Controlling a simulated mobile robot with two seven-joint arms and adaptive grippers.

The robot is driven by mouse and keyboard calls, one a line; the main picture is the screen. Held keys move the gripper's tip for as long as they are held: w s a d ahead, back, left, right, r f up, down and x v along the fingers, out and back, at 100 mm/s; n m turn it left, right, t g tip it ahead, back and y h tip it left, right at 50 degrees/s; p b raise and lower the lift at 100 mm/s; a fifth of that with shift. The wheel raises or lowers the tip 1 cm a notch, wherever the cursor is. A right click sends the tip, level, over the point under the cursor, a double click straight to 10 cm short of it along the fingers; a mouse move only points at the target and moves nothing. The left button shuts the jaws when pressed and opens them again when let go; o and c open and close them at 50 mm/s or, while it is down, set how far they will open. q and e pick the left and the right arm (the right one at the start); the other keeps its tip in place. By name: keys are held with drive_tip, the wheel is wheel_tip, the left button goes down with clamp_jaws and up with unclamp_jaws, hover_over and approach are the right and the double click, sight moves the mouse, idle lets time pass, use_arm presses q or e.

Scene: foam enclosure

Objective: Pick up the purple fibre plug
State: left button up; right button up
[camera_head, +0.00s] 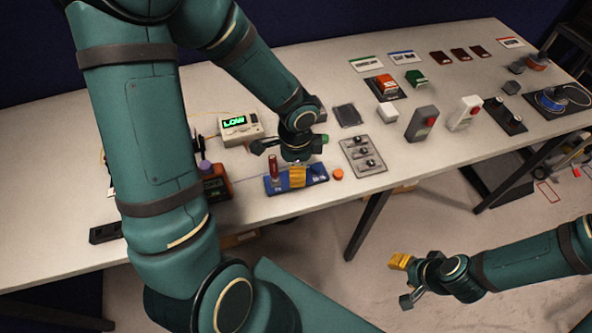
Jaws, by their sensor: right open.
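A small purple piece (204,165), which looks like the purple fibre plug, shows at the top left of an orange-and-dark device (216,185) on the table. It is small, and its lower part is unclear. My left gripper (297,177) points down over a blue block (317,172), to the right of the purple piece and apart from it. Its yellow fingertip covers part of the block, and whether it holds anything is unclear. My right gripper (403,281) is open and empty, off the table's front edge at the lower right.
A box reading LOW (240,128) stands behind the orange device. A red upright piece (273,165) is by the blue block. An orange knob (337,174) and a grey switch panel (364,156) lie right of it. My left arm hides much of the table's left.

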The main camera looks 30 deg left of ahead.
use_arm(q)
drive_tip(key=shift+f, duration=0.3)
clamp_jaws()
drive_tip(key=shift+r, duration=0.1)
